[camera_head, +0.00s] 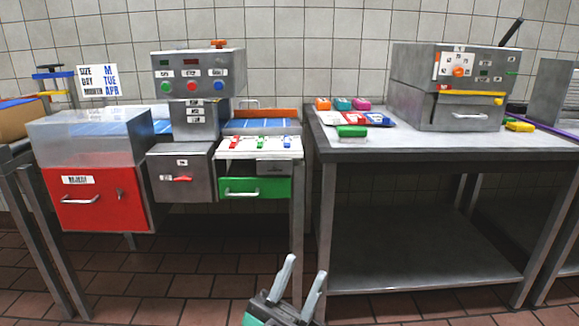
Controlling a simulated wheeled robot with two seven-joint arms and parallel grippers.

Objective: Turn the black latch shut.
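A black lever (511,31) sticks up at a slant from the back right of the grey metal machine (424,98) on the right table. It is the clearest black handle-like part in view, but I cannot tell whether it is the latch. A small dark upright handle (120,194) is on the right side of the red cabinet front (90,203). My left gripper (305,266) is at the bottom centre, its two grey fingers apart and nothing between them. It is in front of the tables, well away from both parts. My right gripper is not in view.
The right table (345,150) carries coloured blocks and a tray. On the left stand a clear-walled bin (85,140), a grey control box (195,75) and a green drawer (256,188). The tiled floor (200,285) around my gripper is clear.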

